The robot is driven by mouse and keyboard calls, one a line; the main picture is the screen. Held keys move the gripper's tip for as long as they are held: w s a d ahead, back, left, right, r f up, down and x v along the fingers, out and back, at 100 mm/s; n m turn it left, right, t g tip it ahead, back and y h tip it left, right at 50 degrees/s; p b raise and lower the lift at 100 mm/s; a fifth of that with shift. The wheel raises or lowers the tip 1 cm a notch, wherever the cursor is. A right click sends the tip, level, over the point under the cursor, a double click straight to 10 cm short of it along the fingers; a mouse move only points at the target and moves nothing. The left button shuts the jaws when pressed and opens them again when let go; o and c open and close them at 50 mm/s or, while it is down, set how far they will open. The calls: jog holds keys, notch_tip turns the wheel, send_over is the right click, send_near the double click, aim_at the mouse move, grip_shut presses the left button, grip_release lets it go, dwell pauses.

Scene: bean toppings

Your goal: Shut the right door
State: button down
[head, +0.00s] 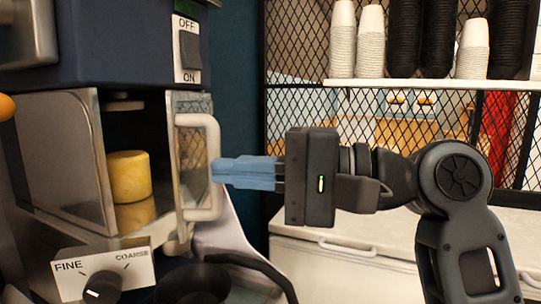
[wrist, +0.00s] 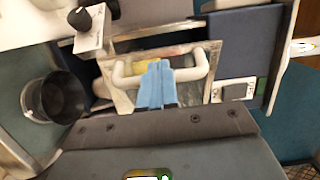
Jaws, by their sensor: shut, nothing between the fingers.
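The right door (head: 191,160) is a metal-framed panel with a see-through pane and a thick white handle (head: 214,135). It stands open at the right side of the machine's compartment in the head view. My gripper (head: 217,170) is shut and empty, its blue fingers pointing left with the tips at the handle's upright bar. In the wrist view the fingers (wrist: 161,66) reach over the white handle (wrist: 190,73) in front of the door (wrist: 205,57). I cannot tell whether they touch it.
A yellow cylinder (head: 129,177) sits inside the compartment. A FINE/COARSE knob (head: 103,287) is below and an OFF/ON switch (head: 189,50) above. A dark round container (wrist: 60,97) shows left in the wrist view. A shelf (head: 430,85) with stacked cups stands behind my arm.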

jog(key=s+a, duration=0.2)
jog(key=a, duration=0.8)
jog(key=shift+a, duration=0.3)
dwell(0.8)
